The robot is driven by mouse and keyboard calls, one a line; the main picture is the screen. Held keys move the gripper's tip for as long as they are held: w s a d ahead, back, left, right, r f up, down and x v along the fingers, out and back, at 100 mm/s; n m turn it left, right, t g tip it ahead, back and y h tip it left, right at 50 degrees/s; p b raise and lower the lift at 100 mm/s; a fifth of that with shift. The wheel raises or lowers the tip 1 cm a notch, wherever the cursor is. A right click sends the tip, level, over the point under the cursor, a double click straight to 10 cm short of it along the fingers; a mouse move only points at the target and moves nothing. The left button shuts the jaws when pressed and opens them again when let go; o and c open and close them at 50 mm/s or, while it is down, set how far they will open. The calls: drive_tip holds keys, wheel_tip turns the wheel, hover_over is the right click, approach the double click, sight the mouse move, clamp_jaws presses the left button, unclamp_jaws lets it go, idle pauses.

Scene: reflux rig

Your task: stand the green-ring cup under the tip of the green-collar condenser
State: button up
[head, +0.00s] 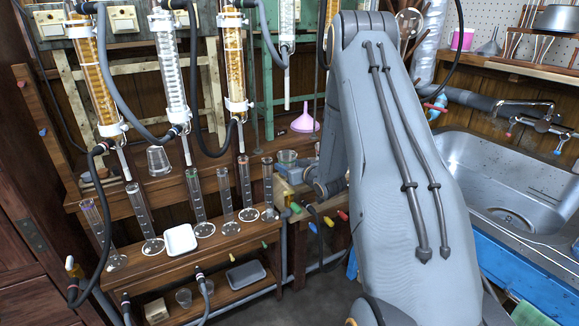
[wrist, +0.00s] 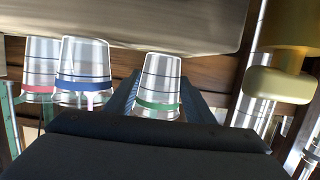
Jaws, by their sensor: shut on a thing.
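The green-ring cup (wrist: 158,82) is clear, with dark marks and a green band near its wider end. My gripper (wrist: 160,98) has its two dark fingers on either side of this cup, shut on it. Glass condensers hang on the rack: a left amber one (head: 97,75), a clear one (head: 171,75), another amber one (head: 234,60) and a shorter clear one (head: 287,22). I cannot tell which has the green collar.
In the wrist view a blue-ring cup (wrist: 82,70) and a red-ring cup (wrist: 40,72) stand left of the held cup; a yellow fitting (wrist: 280,84) is at right. A clear cup (head: 158,161) stands on the bench. Several cylinders and a white tray (head: 180,240) fill the lower shelf.

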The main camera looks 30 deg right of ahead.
drive_tip(key=shift+s, duration=0.15)
drive_tip(key=shift+f, duration=0.2)
idle(0.6)
drive_tip(key=o, duration=0.8)
drive_tip(key=shift+p+v, duration=0.45)
drive_tip(key=shift+v, duration=3.45)
